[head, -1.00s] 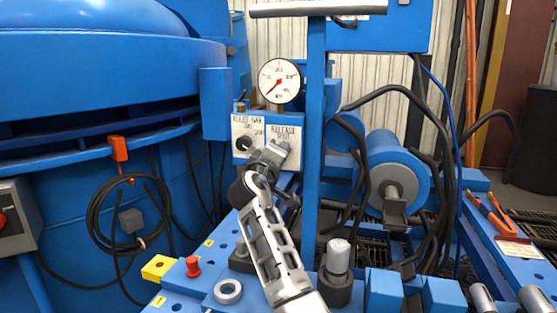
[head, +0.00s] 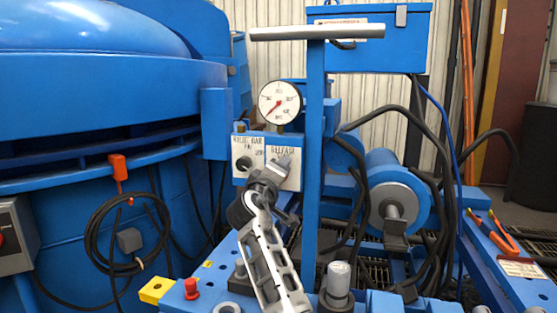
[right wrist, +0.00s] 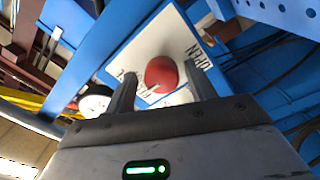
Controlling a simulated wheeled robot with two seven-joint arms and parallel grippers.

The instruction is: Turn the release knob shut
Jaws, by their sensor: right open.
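The release knob (right wrist: 161,74) is round and red on a pale plate (right wrist: 130,52), with "OPEN" lettering beside it in the right wrist view. My right gripper (right wrist: 160,90) is open, with one finger on each side of the knob; whether the fingers touch it I cannot tell. In the head view my right gripper (head: 272,172) is at the right half of the white panel (head: 262,140), below the "RELEASE" label, and hides the knob there. My left gripper is not in view.
A round pressure gauge (head: 280,103) sits above the panel, its needle pointing lower left. A black knob (head: 244,163) is on the panel's left half. A blue post with a grey crossbar (head: 318,33) stands just right of the panel. Black hoses (head: 440,130) hang further right.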

